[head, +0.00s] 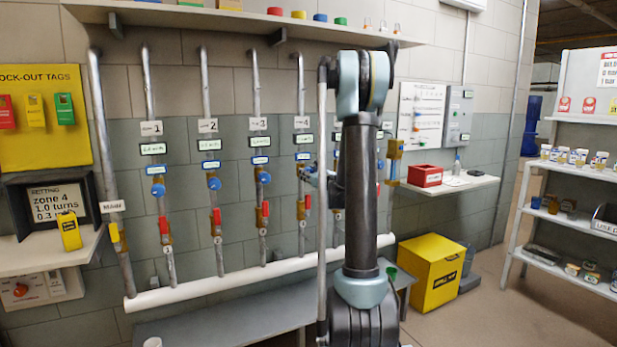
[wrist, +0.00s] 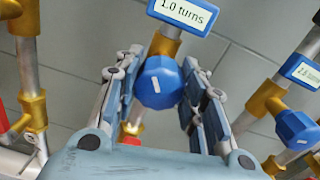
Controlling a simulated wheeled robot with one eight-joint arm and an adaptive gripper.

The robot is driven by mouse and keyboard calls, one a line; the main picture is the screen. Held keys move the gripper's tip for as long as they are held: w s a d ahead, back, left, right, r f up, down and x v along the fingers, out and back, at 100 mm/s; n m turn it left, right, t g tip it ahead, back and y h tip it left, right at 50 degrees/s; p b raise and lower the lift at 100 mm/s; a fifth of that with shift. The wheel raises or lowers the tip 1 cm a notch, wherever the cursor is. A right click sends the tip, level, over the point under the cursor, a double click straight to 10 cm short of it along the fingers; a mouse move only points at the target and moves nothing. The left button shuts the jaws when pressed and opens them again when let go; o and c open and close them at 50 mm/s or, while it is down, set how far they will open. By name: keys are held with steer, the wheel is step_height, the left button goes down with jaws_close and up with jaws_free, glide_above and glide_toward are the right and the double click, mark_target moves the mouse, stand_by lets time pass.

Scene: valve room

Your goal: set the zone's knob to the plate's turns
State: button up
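The plate (head: 62,203) at the left reads "zone 4", "1.0 turns" and a partly covered third line. The zone 4 pipe (head: 301,95) stands on the wall, with my gripper (head: 312,176) at its knob height. In the wrist view a faceted blue knob (wrist: 160,82) with a short, tilted white mark sits between my two fingers. The fingers flank it closely; whether both touch it is unclear. A blue-framed label (wrist: 185,12) just above it reads "1.0 turns". In the head view this knob is largely hidden by my gripper.
Neighbouring pipes carry blue knobs (head: 214,183) and red valve handles (head: 216,216). Another blue knob (wrist: 295,126) is close on the right in the wrist view. A white pipe (head: 190,291) runs low along the wall. A yellow bin (head: 430,274) stands at the right.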

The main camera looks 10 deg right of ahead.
steer(key=shift+c, duration=1.3)
steer(key=shift+n, duration=0.5)
steer(key=o, duration=1.1)
steer(key=v, duration=1.2)
